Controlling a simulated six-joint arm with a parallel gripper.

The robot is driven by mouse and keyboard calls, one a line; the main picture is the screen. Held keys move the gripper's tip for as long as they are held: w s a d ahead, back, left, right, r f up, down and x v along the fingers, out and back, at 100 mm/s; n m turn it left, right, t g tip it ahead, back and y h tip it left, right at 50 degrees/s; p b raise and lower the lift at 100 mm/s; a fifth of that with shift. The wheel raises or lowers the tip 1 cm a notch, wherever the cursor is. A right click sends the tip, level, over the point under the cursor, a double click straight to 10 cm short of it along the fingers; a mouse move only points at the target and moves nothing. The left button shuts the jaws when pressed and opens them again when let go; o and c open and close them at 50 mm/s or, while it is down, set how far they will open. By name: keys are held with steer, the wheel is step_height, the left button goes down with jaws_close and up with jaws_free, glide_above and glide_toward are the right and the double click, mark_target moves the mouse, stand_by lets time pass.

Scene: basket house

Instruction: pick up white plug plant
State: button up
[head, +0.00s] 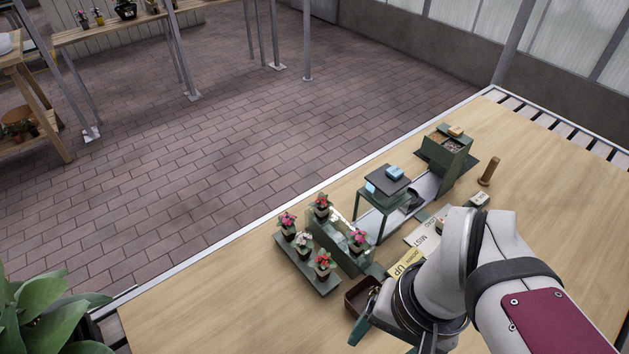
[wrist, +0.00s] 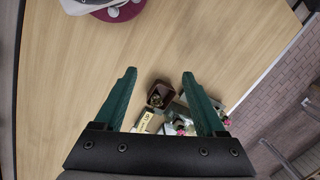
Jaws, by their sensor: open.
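The white plug plant (head: 303,242) has white flowers and green leaves in a small dark pot. In the head view it stands upright on the left part of a dark green tray (head: 322,286), among red-flowered plug plants (head: 323,262). My gripper (wrist: 159,72) is open and empty, with its two green fingers spread wide. In the head view a green finger shows at the lower middle, apart from the white plant and to its right. In the wrist view, small plants (wrist: 181,127) show partly behind the right finger; I cannot tell which is the white one.
A yellow "UP" card (head: 405,264), a white "MIST" card (head: 424,238) and a green stand (head: 384,192) are beyond. The table's left front (head: 215,310) is clear.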

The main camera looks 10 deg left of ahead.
steer(key=w+a+r+n+h, duration=0.1)
steer(key=w+a+n, duration=0.15)
steer(key=w, duration=0.45)
steer(key=w+a+r+n, duration=0.1)
steer(key=w+a+n, duration=0.1)
steer(key=w+n, duration=0.3)
steer(key=n, duration=0.5)
glide_above(305, 241)
steer(key=s, duration=0.1)
step_height(305, 241, down, 4)
steer(key=shift+n+h, duration=0.3)
steer(key=shift+n, duration=0.05)
steer(key=f, duration=1)
steer(key=w+f, duration=0.1)
steer(key=f, duration=0.5)
jaws_close()
